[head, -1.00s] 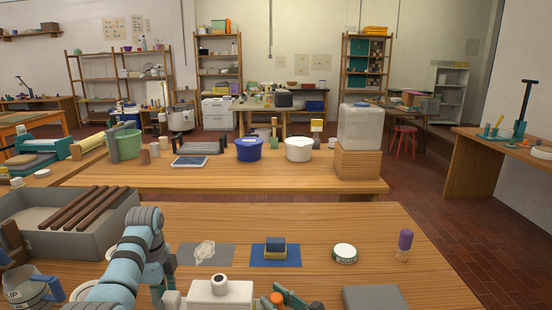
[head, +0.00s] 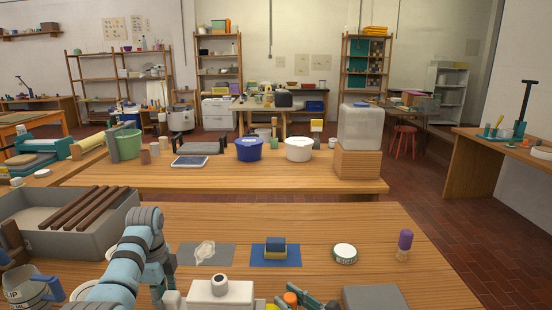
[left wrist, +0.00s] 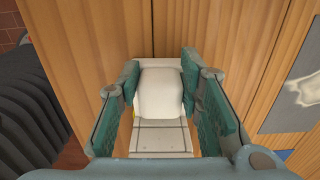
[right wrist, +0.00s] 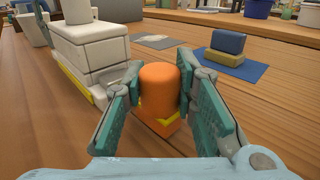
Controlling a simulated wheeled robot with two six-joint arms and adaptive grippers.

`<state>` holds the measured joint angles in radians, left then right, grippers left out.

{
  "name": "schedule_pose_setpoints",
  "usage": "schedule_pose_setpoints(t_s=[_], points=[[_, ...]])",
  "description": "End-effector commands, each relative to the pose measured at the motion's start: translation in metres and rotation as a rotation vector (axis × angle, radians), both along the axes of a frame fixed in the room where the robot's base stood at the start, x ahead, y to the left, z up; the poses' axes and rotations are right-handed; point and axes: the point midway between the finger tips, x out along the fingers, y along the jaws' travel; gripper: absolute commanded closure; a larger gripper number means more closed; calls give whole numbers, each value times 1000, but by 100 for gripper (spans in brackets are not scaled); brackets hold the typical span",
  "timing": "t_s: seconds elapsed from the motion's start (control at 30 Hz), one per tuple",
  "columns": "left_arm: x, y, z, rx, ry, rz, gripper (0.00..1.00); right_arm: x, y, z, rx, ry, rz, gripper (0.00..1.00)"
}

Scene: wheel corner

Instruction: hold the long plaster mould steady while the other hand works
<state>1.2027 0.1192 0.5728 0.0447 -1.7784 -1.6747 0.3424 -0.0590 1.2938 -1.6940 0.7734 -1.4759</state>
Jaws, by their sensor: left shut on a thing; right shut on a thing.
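The long plaster mould (head: 221,292) is a white block with a round dark-holed neck on top, at the bottom middle of the head view. A yellow band shows low on it in the right wrist view. My left gripper (left wrist: 158,92) is shut on the mould, with a finger on each side of its white end. My right gripper (right wrist: 159,82) is shut on an orange rounded piece (right wrist: 159,95) with a yellow stripe low on it. In the head view the orange piece (head: 290,299) is just right of the mould. The mould's lower part is cut off in the head view.
A grey basin (head: 95,240) with dark brown bars stands left. Behind the mould are a grey mat (head: 190,256), a blue mat with a blue-and-yellow block (head: 275,245), a round tin (head: 345,253) and a purple-handled brush (head: 405,241). A grey slab (head: 375,298) lies right.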

Motion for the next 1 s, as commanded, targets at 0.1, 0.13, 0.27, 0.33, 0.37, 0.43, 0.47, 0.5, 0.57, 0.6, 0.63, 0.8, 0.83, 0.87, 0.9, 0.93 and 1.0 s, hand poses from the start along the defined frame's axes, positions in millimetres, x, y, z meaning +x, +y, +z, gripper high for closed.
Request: schedule_pose_setpoints(t_s=[0.1,0.13,0.27,0.33,0.37,0.43,0.47,0.5,0.57,0.6,0.63,0.8,0.83,0.87,0.9,0.93,1.0], points=[[-1,3,-2,5,3,3,100,1,-6,-1,-3,0,-4,100],[-1,3,-2,6,3,3,100,1,-7,-1,-3,0,-4,100],[-1,3,-1,6,3,3,100,1,-13,-1,-4,0,-4,100],[-1,3,-1,6,2,4,100,1,-15,-1,-4,0,-4,100],[-1,3,-1,6,2,4,100,1,-16,-1,-4,1,-4,100],[-1,3,-1,6,2,4,100,1,-19,-1,-3,0,-4,100],[-1,3,-1,6,2,4,100,1,-20,-1,-3,0,-4,100],[-1,4,-1,7,2,4,100,1,-22,-1,-3,0,-4,100],[-1,4,-1,7,2,4,100,1,-23,-1,-4,1,-4,100],[-1,4,-1,7,2,4,100,1,-24,-1,-4,0,-4,100],[-1,4,-1,7,2,4,100,1,-24,-1,-4,1,-4,71],[-1,3,-1,6,2,4,100,1,-24,-1,-3,0,-3,51],[-1,3,-1,6,2,3,100,1,-24,-1,-3,0,-3,51],[-1,3,-1,6,2,3,100,0,-24,-1,-3,0,-3,51],[-1,3,-1,5,2,3,100,0,-24,-1,-3,0,-3,51],[0,2,-1,5,2,3,100,0,-24,-1,-2,-1,-2,51],[0,2,-1,5,1,2,100,0,-23,0,-1,0,-2,51]])
